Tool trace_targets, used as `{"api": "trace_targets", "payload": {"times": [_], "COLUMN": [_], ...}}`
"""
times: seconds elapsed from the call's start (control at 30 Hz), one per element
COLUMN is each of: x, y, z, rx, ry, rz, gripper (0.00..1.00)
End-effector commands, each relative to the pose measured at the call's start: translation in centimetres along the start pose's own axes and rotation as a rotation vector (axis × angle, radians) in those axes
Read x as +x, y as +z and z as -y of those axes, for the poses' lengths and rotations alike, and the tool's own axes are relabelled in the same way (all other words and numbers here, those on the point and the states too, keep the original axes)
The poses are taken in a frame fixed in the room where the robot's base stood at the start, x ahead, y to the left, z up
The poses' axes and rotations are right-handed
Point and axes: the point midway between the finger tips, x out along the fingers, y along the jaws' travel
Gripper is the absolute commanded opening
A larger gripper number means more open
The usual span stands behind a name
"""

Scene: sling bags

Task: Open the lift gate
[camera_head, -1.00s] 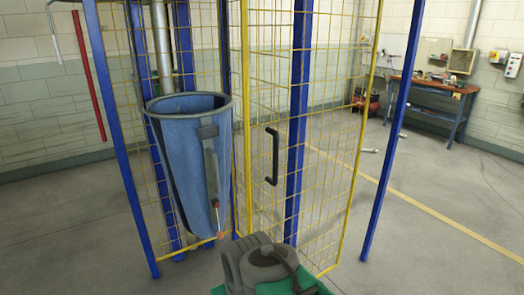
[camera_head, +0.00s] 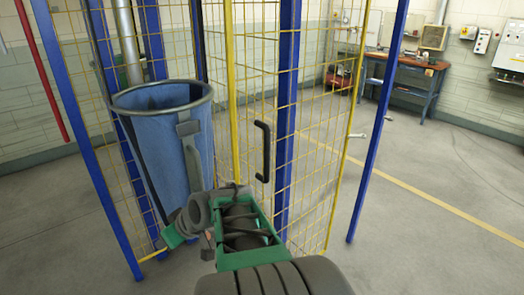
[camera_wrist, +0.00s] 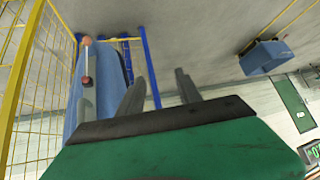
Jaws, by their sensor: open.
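The lift gate (camera_head: 321,180) is a yellow wire-mesh panel between blue posts, with a black vertical handle (camera_head: 262,152) on it. I cannot tell whether it stands ajar. My arm reaches up from the bottom, and my gripper is at its far end, in front of the blue bag's lower part and left of and below the handle. In the head view its fingers are not clear. In the wrist view my gripper (camera_wrist: 160,77) is open, with nothing between its two dark fingers. The handle does not show clearly there.
A large blue sling bag (camera_head: 160,150) with a grey rim and strap hangs left of the gate; it also shows in the wrist view (camera_wrist: 100,68). A blue post (camera_head: 377,125) stands at right. A workbench (camera_head: 405,80) is behind. The right floor is mostly clear.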

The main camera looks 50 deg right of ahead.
Motion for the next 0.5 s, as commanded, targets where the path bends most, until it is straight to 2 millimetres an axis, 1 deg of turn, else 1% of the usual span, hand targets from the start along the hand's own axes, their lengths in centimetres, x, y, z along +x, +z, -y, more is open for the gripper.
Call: {"api": "trace_targets", "payload": {"times": [0.03, 0.07, 0.1, 0.17, 0.2, 0.27, 0.3, 0.4, 0.47, 0.5], "x": [-0.6, -1.2, -2.3, -4.9, -7.0, -10.4, -12.7, -17.4, -19.1, -19.7], "y": [-0.8, -1.4, -1.9, -2.2, -2.1, -1.3, -0.6, 1.2, 1.9, 2.1], "z": [-4.2, -6.5, -9.7, -14.7, -17.8, -22.0, -24.2, -28.1, -29.2, -29.6], "rx": [0.034, 0.042, 0.055, 0.078, 0.093, 0.113, 0.125, 0.145, 0.149, 0.151], "ry": [0.024, 0.039, 0.069, 0.130, 0.182, 0.264, 0.319, 0.432, 0.473, 0.488], "rz": [-0.090, -0.156, -0.245, -0.382, -0.470, -0.589, -0.657, -0.778, -0.819, -0.834], "gripper": [0.41, 0.41, 0.41, 0.41, 0.41, 0.41, 0.41, 0.41, 0.41, 0.41]}}
